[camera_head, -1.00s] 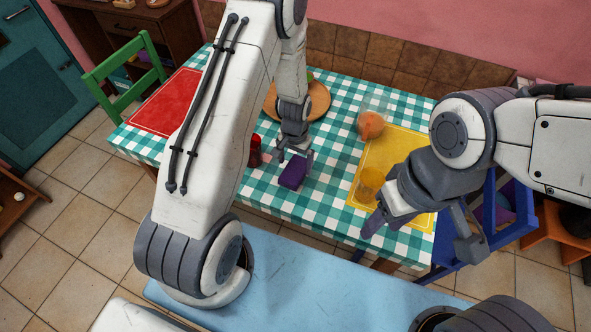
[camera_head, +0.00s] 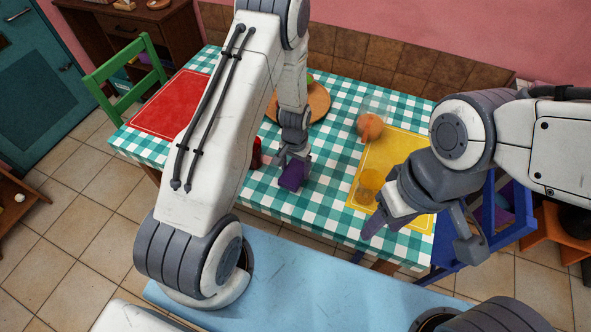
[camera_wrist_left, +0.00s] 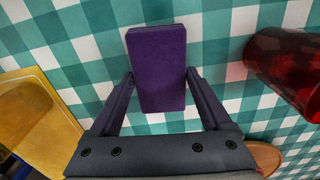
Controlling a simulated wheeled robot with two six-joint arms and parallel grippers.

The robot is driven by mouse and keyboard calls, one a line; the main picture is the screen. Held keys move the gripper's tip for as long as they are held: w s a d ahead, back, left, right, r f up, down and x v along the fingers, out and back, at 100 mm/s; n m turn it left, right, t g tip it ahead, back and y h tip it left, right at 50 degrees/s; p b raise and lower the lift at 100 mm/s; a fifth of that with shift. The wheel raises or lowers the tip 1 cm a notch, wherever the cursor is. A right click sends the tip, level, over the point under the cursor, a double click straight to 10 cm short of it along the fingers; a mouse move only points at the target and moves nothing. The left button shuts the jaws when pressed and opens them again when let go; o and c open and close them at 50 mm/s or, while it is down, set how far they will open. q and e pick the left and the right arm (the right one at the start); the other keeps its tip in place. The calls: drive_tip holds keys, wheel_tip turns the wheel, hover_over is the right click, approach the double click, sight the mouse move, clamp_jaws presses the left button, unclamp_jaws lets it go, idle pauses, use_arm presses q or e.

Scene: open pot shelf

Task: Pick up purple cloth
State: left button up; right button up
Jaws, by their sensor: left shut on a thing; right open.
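The purple cloth (camera_head: 291,177) looks like a small folded rectangular block, at the front middle of the checkered table. In the left wrist view the cloth (camera_wrist_left: 158,66) sits between the two fingers, its far end sticking out past them. My left gripper (camera_head: 292,166) is shut on the cloth from above. I cannot tell whether the cloth still touches the table. My right gripper (camera_head: 424,233) is open and empty over the table's front right corner, by the yellow placemat.
A red cup (camera_head: 256,153) stands just left of the cloth, partly behind my left arm. A wooden plate (camera_head: 318,104) lies behind. To the right are a yellow placemat (camera_head: 401,150), an amber glass (camera_head: 369,184) and an orange round thing (camera_head: 370,126). A red placemat (camera_head: 165,106) lies left.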

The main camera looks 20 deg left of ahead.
sight(297, 173)
use_arm(q)
drive_tip(key=r, duration=0.3)
drive_tip(key=r+b, duration=0.1)
drive_tip(key=shift+s+d+r, duration=0.15)
drive_tip(key=shift+s+d, duration=0.1)
drive_tip(key=shift+d, duration=0.15)
drive_tip(key=s+d+r+b, duration=0.1)
drive_tip(key=s+d+r, duration=0.5)
drive_tip(key=s+d, duration=0.1)
drive_tip(key=shift+s+d+r+b, duration=0.2)
drive_tip(key=shift+d+r+b, duration=0.05)
drive_tip(key=shift+d+b, duration=0.15)
